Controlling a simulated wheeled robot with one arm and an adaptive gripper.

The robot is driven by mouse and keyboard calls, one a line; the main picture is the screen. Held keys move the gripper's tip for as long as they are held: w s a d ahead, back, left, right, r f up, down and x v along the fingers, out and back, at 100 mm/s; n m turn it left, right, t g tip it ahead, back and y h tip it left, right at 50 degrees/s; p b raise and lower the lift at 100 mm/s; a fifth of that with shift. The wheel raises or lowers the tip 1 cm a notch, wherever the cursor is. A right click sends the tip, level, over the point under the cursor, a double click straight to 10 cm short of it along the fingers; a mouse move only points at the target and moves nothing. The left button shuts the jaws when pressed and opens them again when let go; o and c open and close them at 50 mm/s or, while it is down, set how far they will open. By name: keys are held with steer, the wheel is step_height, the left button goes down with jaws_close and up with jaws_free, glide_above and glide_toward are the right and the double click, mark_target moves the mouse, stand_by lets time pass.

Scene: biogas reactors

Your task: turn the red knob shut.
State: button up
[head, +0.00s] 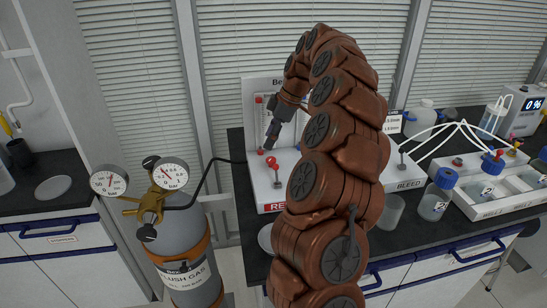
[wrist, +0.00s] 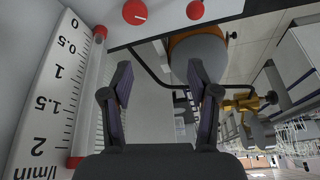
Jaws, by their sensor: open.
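A round red knob (head: 271,161) sits on the white panel unit (head: 262,183) with the red label, low in front of its flow tube. In the wrist view a larger red knob (wrist: 135,12) and a second, smaller red part (wrist: 195,9) show at the top edge. I cannot tell for sure which one matches the head view. My gripper (head: 269,138) is just above the knob in the head view and apart from it. In the wrist view my gripper (wrist: 159,68) is open, with nothing between its fingers. My arm hides part of the panel.
A flow scale (wrist: 58,95) stands close at the left of the wrist view. A gas cylinder (head: 185,235) with two gauges (head: 172,174) stands left of the bench, with a black hose to the panel. Bottles (head: 434,205) and white tubes crowd the bench's right.

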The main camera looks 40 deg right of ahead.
glide_toward(272, 159)
steer(key=shift+p+x, duration=0.9)
steer(key=shift+x, duration=3.45)
steer(key=shift+d, duration=0.1)
steer(key=shift+c, duration=0.2)
jaws_close()
steer(key=shift+h, duration=0.3)
